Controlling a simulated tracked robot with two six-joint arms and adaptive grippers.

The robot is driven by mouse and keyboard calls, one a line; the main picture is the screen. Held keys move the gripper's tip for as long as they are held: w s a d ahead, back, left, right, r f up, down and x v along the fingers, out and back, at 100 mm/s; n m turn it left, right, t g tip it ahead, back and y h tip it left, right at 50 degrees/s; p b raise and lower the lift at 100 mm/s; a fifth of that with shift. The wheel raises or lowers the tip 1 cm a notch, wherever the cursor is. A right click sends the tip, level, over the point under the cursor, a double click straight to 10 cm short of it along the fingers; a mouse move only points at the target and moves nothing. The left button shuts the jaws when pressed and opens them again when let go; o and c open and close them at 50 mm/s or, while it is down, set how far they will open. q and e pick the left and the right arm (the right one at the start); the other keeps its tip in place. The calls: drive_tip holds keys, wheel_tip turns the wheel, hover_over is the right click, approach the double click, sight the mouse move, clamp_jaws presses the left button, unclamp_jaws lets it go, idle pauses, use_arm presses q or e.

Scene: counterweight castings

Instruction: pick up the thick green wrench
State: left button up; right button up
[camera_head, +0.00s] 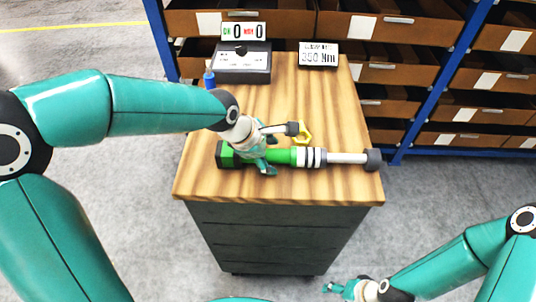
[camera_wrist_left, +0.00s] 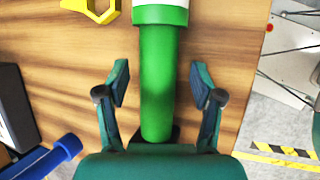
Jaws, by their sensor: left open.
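The thick green wrench (camera_head: 283,156) lies across the wooden bench top, with a green and black block at its left end, white and dark bands, a grey shaft and a dark head at the right. My left gripper (camera_head: 269,155) is over its green handle near the left end. In the left wrist view the green handle (camera_wrist_left: 158,60) runs between the two spread fingers of my left gripper (camera_wrist_left: 158,85), with a gap on each side. My right gripper (camera_head: 338,288) hangs low at the right, away from the bench; its jaws are too small to judge.
A yellow hexagonal ring piece (camera_head: 304,134) lies just behind the wrench. A dark case with a counter display (camera_head: 243,62), a blue bottle (camera_head: 209,77) and a "350 Nm" sign (camera_head: 319,55) stand at the back. Shelves with brown bins (camera_head: 400,70) are behind the bench (camera_head: 225,185).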

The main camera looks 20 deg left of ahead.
use_arm(q)
drive_tip(key=shift+f, duration=0.25)
drive_tip(key=shift+c, duration=0.4)
clamp_jaws()
idle(0.4)
